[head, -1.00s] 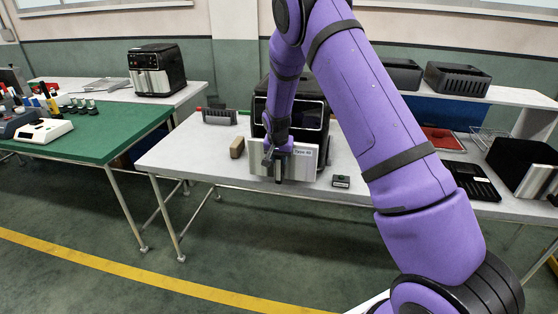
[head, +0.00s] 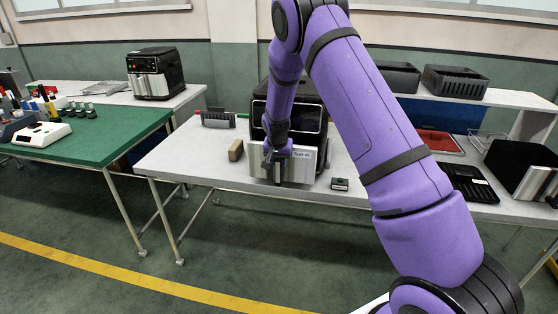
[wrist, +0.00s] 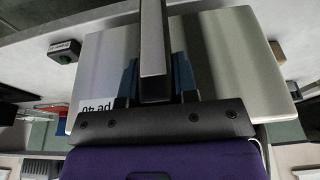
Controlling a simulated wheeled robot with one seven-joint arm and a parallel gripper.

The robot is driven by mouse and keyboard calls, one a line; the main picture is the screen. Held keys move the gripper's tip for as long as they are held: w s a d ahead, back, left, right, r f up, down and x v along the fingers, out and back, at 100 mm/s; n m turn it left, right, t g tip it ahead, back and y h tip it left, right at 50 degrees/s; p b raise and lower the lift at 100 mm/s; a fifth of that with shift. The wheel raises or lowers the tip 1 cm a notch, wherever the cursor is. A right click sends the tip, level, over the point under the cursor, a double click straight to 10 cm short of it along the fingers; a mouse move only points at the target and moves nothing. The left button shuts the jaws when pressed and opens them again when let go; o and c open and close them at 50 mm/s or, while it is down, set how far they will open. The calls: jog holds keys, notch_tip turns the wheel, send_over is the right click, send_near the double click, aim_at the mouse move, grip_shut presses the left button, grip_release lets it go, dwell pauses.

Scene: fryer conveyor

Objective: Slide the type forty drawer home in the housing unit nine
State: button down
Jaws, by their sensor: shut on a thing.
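The type forty drawer (head: 299,170) has a silver front with a "Type 40" label. It stands at the lower front of a black housing (head: 312,120) on the grey table; I cannot tell how far it is in. Its brushed front also shows in the wrist view (wrist: 235,60), with the label upside down and partly hidden. My gripper (head: 276,164) is shut on the drawer's dark upright bar handle (wrist: 153,40), in front of the drawer face. My purple arm hides part of the housing. No unit number is readable.
A tan block (head: 236,150) lies left of the drawer and a small black box (head: 340,184) lies to its right. A dark rack (head: 217,118) stands behind left. Another black appliance (head: 156,74) stands on the far-left table. The table's left front is clear.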

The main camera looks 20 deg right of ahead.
jog(key=shift+w, duration=0.1)
dwell(0.3)
jog(key=w+d, duration=0.5)
jog(key=w, duration=0.2)
dwell(1.7)
dwell(0.4)
jog(key=shift+c, duration=2.4)
grip_release()
jog(key=shift+s+f, duration=0.1)
jog(key=v, duration=0.7)
